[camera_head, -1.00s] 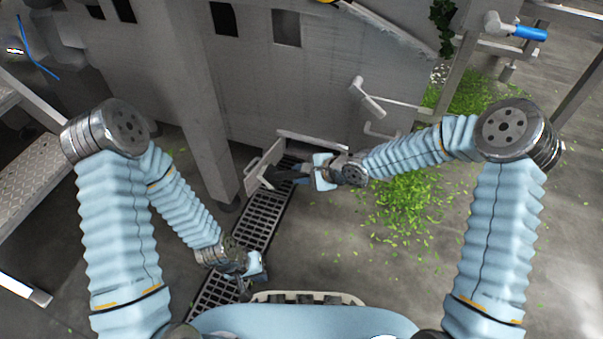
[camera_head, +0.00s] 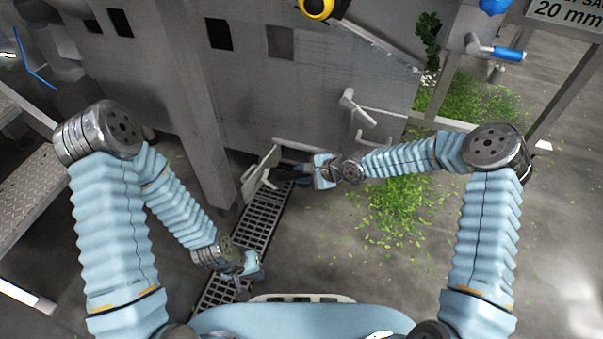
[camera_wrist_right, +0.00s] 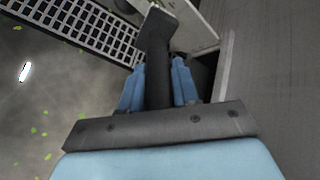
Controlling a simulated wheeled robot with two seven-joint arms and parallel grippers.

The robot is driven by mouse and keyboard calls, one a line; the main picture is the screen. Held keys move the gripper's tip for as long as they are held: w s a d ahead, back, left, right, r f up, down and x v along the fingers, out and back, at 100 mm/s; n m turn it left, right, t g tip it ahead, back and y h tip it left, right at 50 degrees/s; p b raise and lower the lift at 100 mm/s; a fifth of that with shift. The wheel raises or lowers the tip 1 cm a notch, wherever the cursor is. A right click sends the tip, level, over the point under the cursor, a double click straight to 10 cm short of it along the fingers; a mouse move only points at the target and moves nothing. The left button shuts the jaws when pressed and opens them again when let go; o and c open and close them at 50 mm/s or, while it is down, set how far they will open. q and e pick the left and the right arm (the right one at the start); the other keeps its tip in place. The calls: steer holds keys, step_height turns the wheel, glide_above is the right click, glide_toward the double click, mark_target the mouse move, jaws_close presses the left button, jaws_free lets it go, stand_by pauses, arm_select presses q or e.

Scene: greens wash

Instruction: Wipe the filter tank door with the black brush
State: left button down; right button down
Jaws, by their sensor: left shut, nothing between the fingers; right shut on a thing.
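The filter tank door (camera_head: 258,174) is a small grey panel that stands open at the foot of the grey tank, above the floor grate. It also shows at the top of the right wrist view (camera_wrist_right: 195,22). My right gripper (camera_head: 296,174) is shut on the black brush (camera_head: 281,175), whose dark handle runs between the blue fingers in the right wrist view (camera_wrist_right: 158,75). The brush head is at the door; I cannot tell whether it touches. My left gripper (camera_head: 243,284) is shut and empty, low over the grate.
A slotted floor grate (camera_head: 262,222) runs beneath both grippers. Shredded greens (camera_head: 395,210) lie on the floor to the right. A bent pipe handle (camera_head: 357,107) sticks out of the tank wall (camera_head: 290,90) above my right forearm. A metal step (camera_head: 25,185) stands at the left.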

steer(key=shift+w+a+r, duration=0.25)
steer(key=shift+a+r, duration=0.05)
steer(key=shift+w+d+f, duration=0.25)
steer(key=shift+w, duration=0.25)
steer(key=shift+w+d+f, duration=0.25)
steer(key=shift+w, duration=0.2)
steer(key=shift+w+d+f+b, duration=0.5)
steer(key=shift+w+d, duration=0.1)
steer(key=shift+w, duration=0.25)
